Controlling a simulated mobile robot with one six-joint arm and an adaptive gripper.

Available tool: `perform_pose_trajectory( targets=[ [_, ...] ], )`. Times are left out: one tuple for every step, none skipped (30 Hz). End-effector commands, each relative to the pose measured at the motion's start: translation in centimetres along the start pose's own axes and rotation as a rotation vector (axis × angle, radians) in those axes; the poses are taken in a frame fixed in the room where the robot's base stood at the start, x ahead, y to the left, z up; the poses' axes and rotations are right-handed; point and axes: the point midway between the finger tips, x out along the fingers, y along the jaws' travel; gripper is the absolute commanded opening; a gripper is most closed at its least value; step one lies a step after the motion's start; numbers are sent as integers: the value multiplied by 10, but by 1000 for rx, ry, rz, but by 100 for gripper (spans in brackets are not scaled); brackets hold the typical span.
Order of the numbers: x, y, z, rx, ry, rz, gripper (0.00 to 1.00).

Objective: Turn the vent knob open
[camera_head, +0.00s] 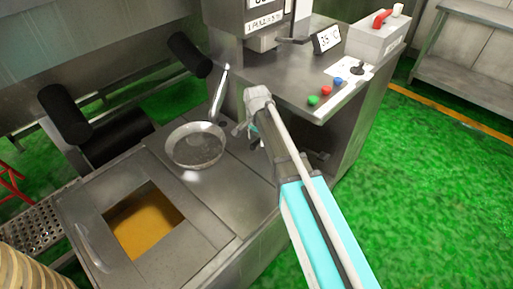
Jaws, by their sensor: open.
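My gripper (241,130) is in the middle of the view, at the end of my arm, low in front of the steel console (290,78). It is small and partly hidden by my wrist, and its fingers look empty. A small black knob (357,69) stands on a white plate on the console top, well up and right of my gripper and apart from it. I cannot tell if this is the vent knob; no label on it can be read.
Green, red and blue buttons (326,91) line the console's front edge. A grey box with a red handle (381,18) stands behind. A steel pan (196,146) with a long handle sits left of my gripper. A lidded tank (185,255) with an orange-filled opening is at lower left.

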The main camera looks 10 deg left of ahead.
Motion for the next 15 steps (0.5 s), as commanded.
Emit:
perform_pose_trajectory(
  targets=[
    [8,0,0,0,0,0,69],
    [10,0,0,0,0,0,69],
    [13,0,0,0,0,0,69],
    [15,0,0,0,0,0,69],
    [17,0,0,0,0,0,69],
    [19,0,0,0,0,0,69],
    [21,0,0,0,0,0,69],
    [22,0,0,0,0,0,69],
    [24,0,0,0,0,0,69],
    [24,0,0,0,0,0,69],
    [25,0,0,0,0,0,69],
    [26,0,0,0,0,0,69],
    [27,0,0,0,0,0,69],
    [27,0,0,0,0,0,69],
    [27,0,0,0,0,0,69]
  ],
)
